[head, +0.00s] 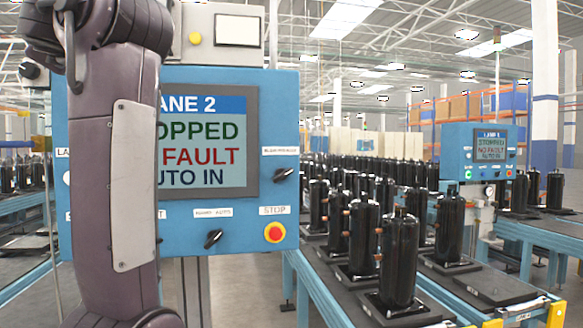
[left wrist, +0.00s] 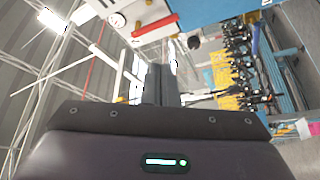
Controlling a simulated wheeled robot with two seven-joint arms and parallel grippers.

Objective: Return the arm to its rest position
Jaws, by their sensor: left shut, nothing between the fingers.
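My left arm (head: 115,170) rises, bent, across the left of the head view, close to the camera. It covers part of the lane 2 control panel (head: 235,225). The left gripper is outside the head view. In the left wrist view my left gripper (left wrist: 161,70) shows its two dark fingers side by side, shut and empty. My right arm and gripper are in neither view.
The panel screen (head: 205,140) shows stopped and fault text. A red stop button (head: 274,232) and black knobs sit on the panel. Several black compressors (head: 399,262) stand on the conveyor at right. A lane 1 panel (head: 480,160) stands farther back.

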